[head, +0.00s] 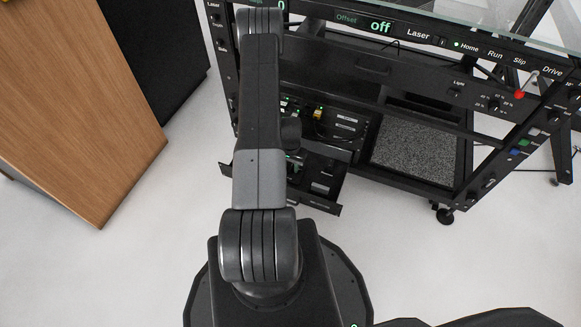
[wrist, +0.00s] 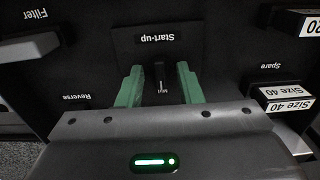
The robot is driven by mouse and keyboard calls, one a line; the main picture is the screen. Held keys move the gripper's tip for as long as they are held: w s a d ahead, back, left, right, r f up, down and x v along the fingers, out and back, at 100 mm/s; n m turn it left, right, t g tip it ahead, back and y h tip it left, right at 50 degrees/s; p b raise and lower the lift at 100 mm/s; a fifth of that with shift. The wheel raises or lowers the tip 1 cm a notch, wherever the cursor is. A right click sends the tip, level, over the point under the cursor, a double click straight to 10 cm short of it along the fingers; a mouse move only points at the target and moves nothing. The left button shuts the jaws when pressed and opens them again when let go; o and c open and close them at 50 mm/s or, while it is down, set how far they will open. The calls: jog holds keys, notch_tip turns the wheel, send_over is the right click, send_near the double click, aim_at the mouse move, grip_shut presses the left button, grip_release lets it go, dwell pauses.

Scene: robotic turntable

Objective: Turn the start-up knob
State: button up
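The start-up knob (wrist: 160,76) is a small dark upright bar on a black panel, under an upside-down "Start-up" label (wrist: 155,38) in the wrist view. My gripper (wrist: 158,75) has two green fingers, one on each side of the knob. The fingers are open, with a visible gap between each finger and the knob. A "Mid" mark shows just below the knob. In the head view my arm hides the gripper, and I cannot make out the knob there.
In the wrist view a "Filter" handle (wrist: 28,48) is at left and a "Reverse" label (wrist: 75,98) below it. Blocks marked "Size 40" (wrist: 288,105) are at right. In the head view a wooden cabinet (head: 75,100) stands left of the black turntable frame (head: 425,185); the white floor is clear in front.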

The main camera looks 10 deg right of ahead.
jog(key=shift+f, duration=0.1)
jog(key=shift+c, duration=0.4)
grip_shut()
jog(key=shift+n, duration=0.3)
jog(key=shift+f+n+b, duration=0.1)
jog(key=shift+n+b, duration=0.65)
jog(key=shift+n, duration=0.15)
jog(key=n+b, duration=0.1)
jog(key=n, duration=0.2)
jog(key=shift+d+n+b, duration=0.1)
jog(key=shift+n+b, duration=0.25)
jog(key=shift+n, duration=0.05)
jog(key=n+b, duration=0.1)
jog(key=n, duration=0.4)
jog(key=shift+d+n+b, duration=0.1)
jog(key=shift+n+b, duration=0.2)
jog(key=shift+b, duration=0.05)
